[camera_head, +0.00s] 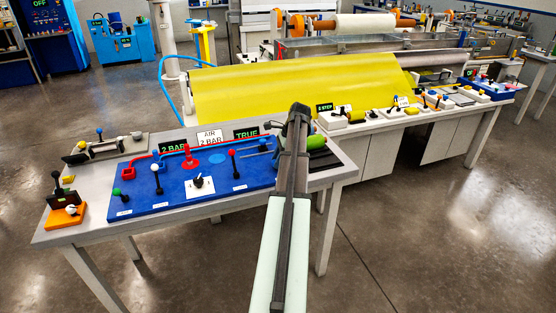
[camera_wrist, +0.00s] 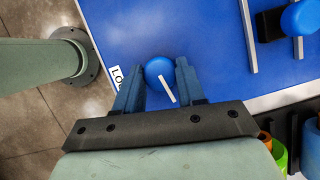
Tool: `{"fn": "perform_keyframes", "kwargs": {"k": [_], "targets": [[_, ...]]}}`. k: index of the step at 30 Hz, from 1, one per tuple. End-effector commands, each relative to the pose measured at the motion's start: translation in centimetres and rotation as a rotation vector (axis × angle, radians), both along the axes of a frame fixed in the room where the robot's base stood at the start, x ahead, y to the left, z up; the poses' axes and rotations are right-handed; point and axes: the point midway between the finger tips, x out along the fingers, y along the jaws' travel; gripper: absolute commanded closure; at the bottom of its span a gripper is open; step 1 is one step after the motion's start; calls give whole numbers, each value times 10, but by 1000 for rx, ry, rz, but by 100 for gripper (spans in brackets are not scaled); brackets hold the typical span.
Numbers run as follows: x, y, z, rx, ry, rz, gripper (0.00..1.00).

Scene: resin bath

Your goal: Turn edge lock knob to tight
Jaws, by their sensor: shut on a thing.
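In the wrist view a round blue knob (camera_wrist: 155,68) with a white pointer line sits on a blue board (camera_wrist: 135,28). The pointer runs from the knob's middle down and slightly right, towards my palm. A white label (camera_wrist: 116,76) beginning "LO" lies just left of the knob, partly hidden by a finger. My gripper (camera_wrist: 160,70) is shut on the knob, one finger on each side. In the head view my arm hides this knob and my fingers; the blue board (camera_head: 258,173) shows left of the arm.
In the wrist view a second blue knob (camera_wrist: 299,18) stands at upper right, with a grey bar (camera_wrist: 249,38) beside it. In the head view several levers and a black rotary knob (camera_head: 198,181) stand on the board. A green object (camera_head: 316,141) lies close right of my wrist.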

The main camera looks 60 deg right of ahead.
Motion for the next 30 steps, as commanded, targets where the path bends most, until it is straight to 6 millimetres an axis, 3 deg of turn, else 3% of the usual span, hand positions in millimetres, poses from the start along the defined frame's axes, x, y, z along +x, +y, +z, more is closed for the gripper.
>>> {"fn": "perform_keyframes", "kwargs": {"k": [18, 30], "targets": [[4, -4, 0, 0, 1, 581, 91], [5, -3, 0, -4, 1, 859, 91]]}}
